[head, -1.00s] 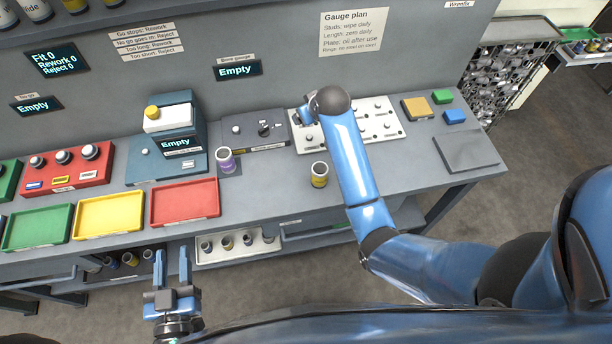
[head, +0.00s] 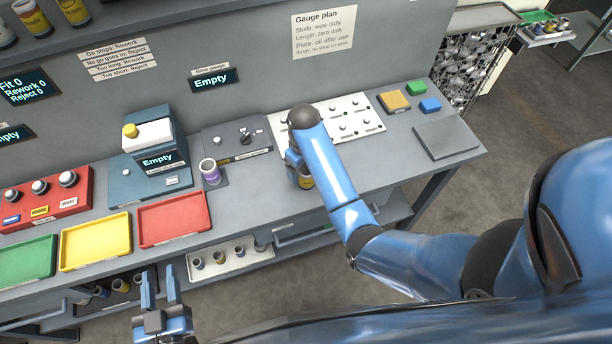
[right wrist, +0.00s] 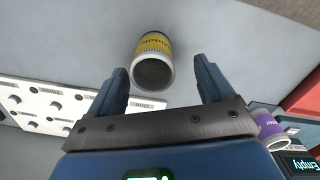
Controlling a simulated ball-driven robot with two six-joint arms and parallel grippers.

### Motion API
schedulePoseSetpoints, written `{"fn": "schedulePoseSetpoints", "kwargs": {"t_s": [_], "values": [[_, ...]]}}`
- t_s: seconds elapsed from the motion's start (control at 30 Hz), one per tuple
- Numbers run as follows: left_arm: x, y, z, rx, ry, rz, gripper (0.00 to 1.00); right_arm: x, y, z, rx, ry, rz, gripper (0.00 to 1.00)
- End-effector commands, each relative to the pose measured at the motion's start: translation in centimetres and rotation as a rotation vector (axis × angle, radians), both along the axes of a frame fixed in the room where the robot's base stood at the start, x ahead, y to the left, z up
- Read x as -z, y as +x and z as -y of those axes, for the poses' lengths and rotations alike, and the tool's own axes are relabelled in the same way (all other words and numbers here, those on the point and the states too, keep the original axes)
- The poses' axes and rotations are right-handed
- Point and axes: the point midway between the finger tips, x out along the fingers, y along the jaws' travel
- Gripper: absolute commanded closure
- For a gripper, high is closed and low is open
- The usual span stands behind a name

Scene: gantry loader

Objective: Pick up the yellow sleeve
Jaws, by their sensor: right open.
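The yellow sleeve (head: 306,180) stands on the bench, mostly hidden behind my right gripper (head: 294,168) in the head view. In the right wrist view the yellow sleeve (right wrist: 153,62) shows whole, with a grey rim and dark bore. It lies between the lines of the two open fingers of my right gripper (right wrist: 164,85), near their tips. I cannot tell whether a finger touches it. My left gripper (head: 158,285) is open and empty in front of the bench, its two fingers apart.
A purple sleeve (head: 210,172) stands on the bench to the left and also shows in the right wrist view (right wrist: 268,128). A white plate with studs (head: 355,122) lies behind. A red tray (head: 174,220), a yellow tray (head: 96,242) and a green tray (head: 27,262) line the front left.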

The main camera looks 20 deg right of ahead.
Motion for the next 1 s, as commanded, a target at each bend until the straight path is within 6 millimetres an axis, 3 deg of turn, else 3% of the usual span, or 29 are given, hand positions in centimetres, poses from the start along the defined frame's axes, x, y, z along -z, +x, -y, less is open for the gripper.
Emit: {"fn": "schedulePoseSetpoints", "kwargs": {"t_s": [0.17, 0.53, 0.87, 1.0], "values": [[-0.4, 0.0, 0.0, 0.0, 0.0, 0.0, 0.61, 0.8, 0.0, 0.2, 0.001, 0.0, -0.001, 0.18], [-1.6, 0.0, 0.0, 0.0, 0.0, 0.0, 0.61, 4.9, 0.2, 0.6, 0.001, 0.0, 0.0, 0.18], [-1.6, 0.0, 0.0, 0.0, 0.0, 0.0, 0.61, 5.4, 0.2, 0.6, 0.001, 0.0, 0.001, 0.18], [-1.6, 0.0, 0.0, 0.0, 0.0, 0.0, 0.61, 5.4, 0.2, 0.6, 0.001, 0.0, 0.001, 0.4]]}}
